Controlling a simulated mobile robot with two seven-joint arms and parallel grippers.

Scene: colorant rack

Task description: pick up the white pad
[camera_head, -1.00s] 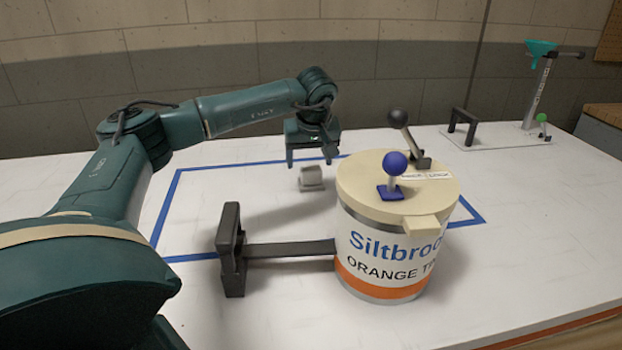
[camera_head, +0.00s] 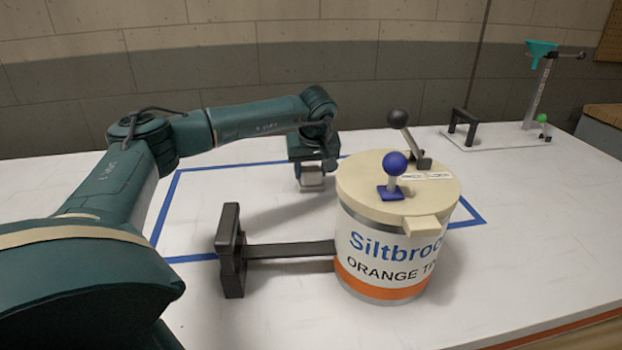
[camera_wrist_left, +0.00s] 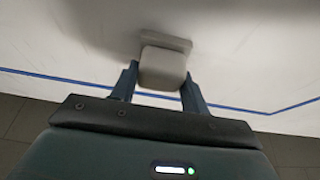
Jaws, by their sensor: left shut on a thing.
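The white pad (camera_head: 311,183) is a small pale block with a flat base. It rests on the white table inside the blue taped outline, behind and left of the big can. My left gripper (camera_head: 311,175) points down over it and is shut on its upper block. In the left wrist view, the pad (camera_wrist_left: 163,68) sits between the two fingers of my left gripper (camera_wrist_left: 161,80), one finger at each side. Its wider base lies beyond the fingertips, against the table. My right gripper is not in view.
A cream-lidded can (camera_head: 385,250) with a blue ball knob (camera_head: 395,164) stands right of the pad. A dark handle (camera_head: 231,250) sticks out to its left. A black lever (camera_head: 398,119) rises behind. A stand with a teal funnel (camera_head: 541,47) is at the back right.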

